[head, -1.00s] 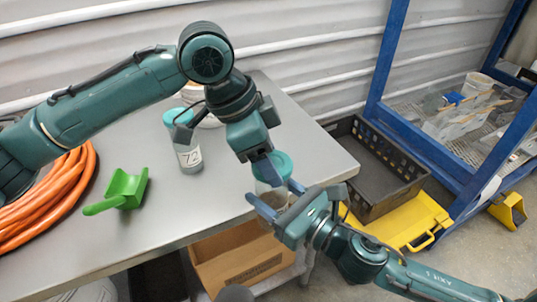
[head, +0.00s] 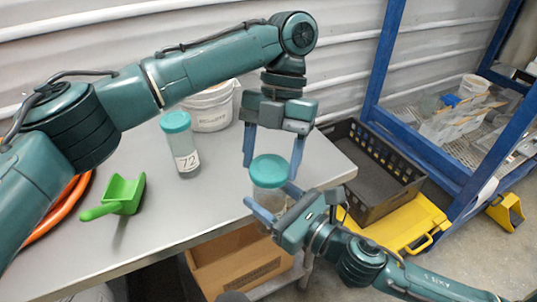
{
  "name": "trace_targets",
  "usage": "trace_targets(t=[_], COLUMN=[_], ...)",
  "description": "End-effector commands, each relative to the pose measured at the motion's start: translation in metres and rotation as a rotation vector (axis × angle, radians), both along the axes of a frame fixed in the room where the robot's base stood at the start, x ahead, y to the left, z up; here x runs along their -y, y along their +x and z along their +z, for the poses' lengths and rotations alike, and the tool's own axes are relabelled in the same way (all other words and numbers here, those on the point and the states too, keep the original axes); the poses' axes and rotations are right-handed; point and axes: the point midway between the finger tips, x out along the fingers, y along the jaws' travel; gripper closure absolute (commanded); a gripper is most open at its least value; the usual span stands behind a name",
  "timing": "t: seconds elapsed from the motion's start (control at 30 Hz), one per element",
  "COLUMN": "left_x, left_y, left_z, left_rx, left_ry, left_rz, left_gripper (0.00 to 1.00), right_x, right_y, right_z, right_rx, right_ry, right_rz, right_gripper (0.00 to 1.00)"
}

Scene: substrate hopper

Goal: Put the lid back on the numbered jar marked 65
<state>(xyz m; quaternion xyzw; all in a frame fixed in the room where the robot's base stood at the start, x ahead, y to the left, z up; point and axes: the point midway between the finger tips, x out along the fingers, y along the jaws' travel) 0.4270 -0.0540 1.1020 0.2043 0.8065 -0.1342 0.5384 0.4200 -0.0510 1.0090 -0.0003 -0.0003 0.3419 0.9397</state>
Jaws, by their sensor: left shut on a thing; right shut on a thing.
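A teal lid (head: 270,169) is at the mouth of a clear jar (head: 268,196) near the table's right end. I cannot tell whether the lid is fully seated. My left gripper (head: 271,166) points down from above, its two fingers shut on opposite sides of the lid. My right gripper (head: 275,203) comes from the lower right and is shut around the jar's body, which looks upright. No number shows on this jar; its lower part is hidden by the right gripper. A second jar (head: 187,160), labelled 72, stands upright to the left with a teal lid on.
A white bucket (head: 212,110) stands behind jar 72. A green scoop (head: 117,196) and an orange hose (head: 45,225) lie at the left. A cardboard box (head: 235,262) is below the table's front edge. A black crate (head: 380,165) and blue frame (head: 430,155) stand right.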

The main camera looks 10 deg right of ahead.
Motion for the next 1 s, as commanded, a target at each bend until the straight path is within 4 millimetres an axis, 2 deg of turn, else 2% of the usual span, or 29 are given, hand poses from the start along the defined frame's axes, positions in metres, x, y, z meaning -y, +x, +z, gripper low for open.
trace_targets(t=[0.1,0.23,0.37,0.6,0.63,0.87,1.0], left_x=[0.0019,0.0023,0.0024,0.0024,0.0024,0.0024,0.0023], left_y=[-0.0008,-0.0012,-0.0013,-0.0013,-0.0013,-0.0015,-0.0018], left_z=[0.0010,0.0005,0.0001,0.0001,0.0002,0.0000,-0.0003], left_rx=[0.005,0.003,0.000,-0.001,-0.001,-0.002,-0.002], left_ry=[0.002,-0.001,-0.002,-0.003,-0.003,-0.003,-0.003], left_rz=[-0.231,-0.394,-0.449,-0.448,-0.448,-0.447,-0.447], left_gripper=[0.59,0.59,0.59,0.59,0.37,0.18,0.17], right_x=[-0.0006,-0.0008,-0.0009,-0.0010,-0.0010,-0.0008,-0.0006], right_y=[-0.0007,-0.0008,-0.0008,-0.0010,-0.0010,-0.0006,-0.0004], right_z=[0.0000,-0.0001,-0.0001,0.0000,0.0000,0.0005,0.0008], right_rx=[-0.001,-0.001,-0.001,-0.001,-0.001,0.000,0.001], right_ry=[0.001,0.002,0.002,0.002,0.002,0.001,0.002], right_rz=[0.002,0.003,0.003,0.004,0.004,0.002,0.002], right_gripper=[1.00,1.00,1.00,1.00,1.00,1.00,1.00])
